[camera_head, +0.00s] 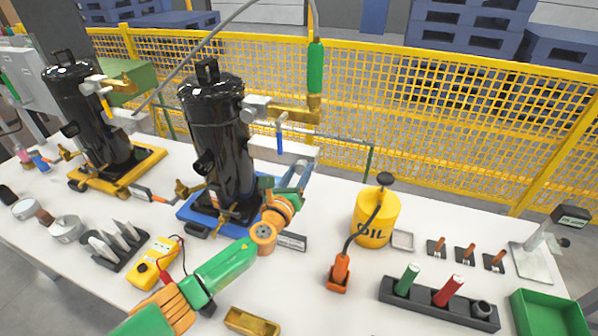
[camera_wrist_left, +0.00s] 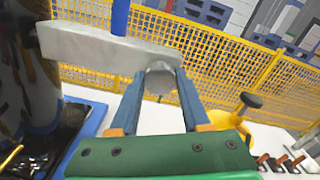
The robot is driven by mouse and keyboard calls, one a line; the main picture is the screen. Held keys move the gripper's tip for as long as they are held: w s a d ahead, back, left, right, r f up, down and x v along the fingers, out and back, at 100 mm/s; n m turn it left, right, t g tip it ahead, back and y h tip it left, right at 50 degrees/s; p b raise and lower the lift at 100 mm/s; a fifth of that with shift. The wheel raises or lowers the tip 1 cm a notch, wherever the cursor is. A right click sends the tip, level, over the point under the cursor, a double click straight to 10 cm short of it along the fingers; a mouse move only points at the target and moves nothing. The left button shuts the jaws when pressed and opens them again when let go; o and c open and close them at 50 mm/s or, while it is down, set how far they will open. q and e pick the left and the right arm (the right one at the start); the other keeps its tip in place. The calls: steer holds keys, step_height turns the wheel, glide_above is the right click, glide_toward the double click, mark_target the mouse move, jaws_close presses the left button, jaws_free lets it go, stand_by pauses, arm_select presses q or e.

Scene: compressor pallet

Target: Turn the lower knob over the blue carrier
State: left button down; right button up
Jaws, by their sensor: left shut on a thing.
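The black compressor (camera_head: 222,145) stands upright on the blue carrier (camera_head: 190,212); the carrier's edge also shows at the left of the left wrist view (camera_wrist_left: 88,130). A pale grey block (camera_head: 268,143) sticks out from the compressor's right side, below an upper fitting (camera_head: 256,107). In the left wrist view the lower knob (camera_wrist_left: 160,80) is a grey round piece at the end of this block. My left gripper (camera_head: 300,168) reaches up to it from below. Its two blue fingers (camera_wrist_left: 160,100) are shut on the knob, one on each side. My right gripper is not in view.
A second black compressor (camera_head: 84,115) stands on a yellow carrier (camera_head: 145,167) at left. A yellow oil can (camera_head: 376,222) stands to the right. A yellow mesh fence (camera_head: 440,105) runs behind the white table.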

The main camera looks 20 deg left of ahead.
arm_select(q)
steer(key=shift+r, duration=0.1)
steer(key=shift+c, duration=1.9)
jaws_free()
steer(key=shift+s, duration=0.25)
steer(key=s+p, duration=0.1)
steer(key=s, duration=0.5)
steer(key=shift+s+a, duration=0.15)
steer(key=shift+s, duration=0.15)
steer(key=shift+w, duration=0.1)
